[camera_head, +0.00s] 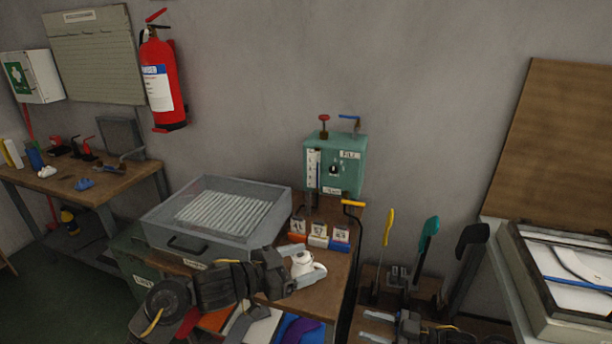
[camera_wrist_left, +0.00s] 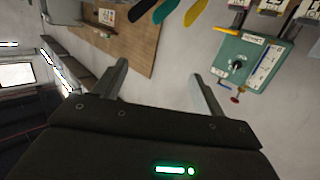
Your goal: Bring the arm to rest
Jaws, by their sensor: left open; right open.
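My left arm comes in from the lower left in the head view. Most of the right arm is out of view.
A grey tray with a ribbed inside (camera_head: 157,222) stands behind my left arm. A framed white panel (camera_head: 560,330) is at the far right.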

